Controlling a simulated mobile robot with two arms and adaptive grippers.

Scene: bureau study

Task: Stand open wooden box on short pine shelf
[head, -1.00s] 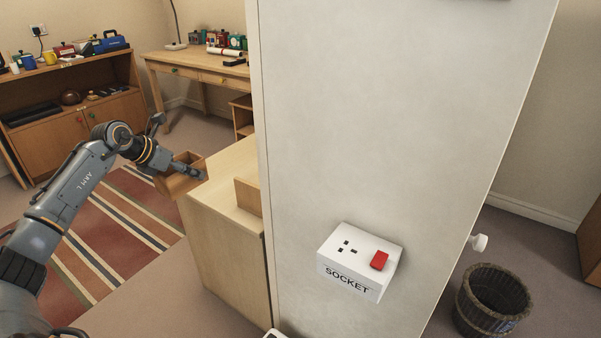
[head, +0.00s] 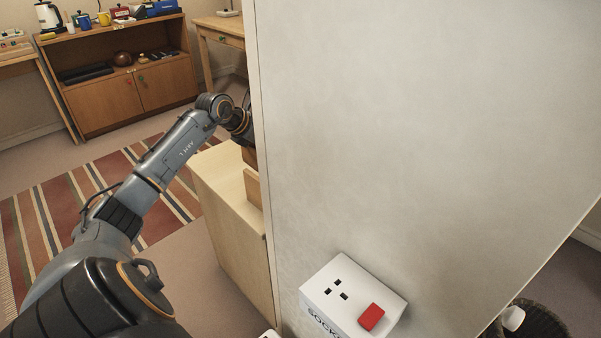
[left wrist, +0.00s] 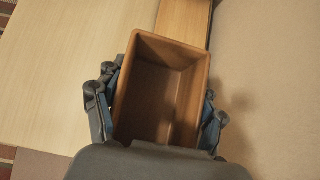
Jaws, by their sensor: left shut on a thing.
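The open wooden box (left wrist: 186,82) is brown and empty, with its open side facing the camera in the left wrist view. My left gripper (left wrist: 158,112) is shut on it, one finger on each side. In the head view only a small part of the box (head: 249,156) shows; the gripper's fingers are hidden behind the grey panel. The short pine shelf (head: 227,192) is a pale unit beside that panel, and its top (left wrist: 60,75) fills the left of the wrist view. The box is over the top; I cannot tell whether it touches. My right gripper is not in view.
A brown wooden piece (head: 253,188) stands on the shelf top by the panel, near the box; a brown strip (left wrist: 183,18) lies beyond the box. The tall panel (head: 400,130) blocks the right, with a socket box (head: 350,295) on it. A striped rug (head: 80,205) lies left.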

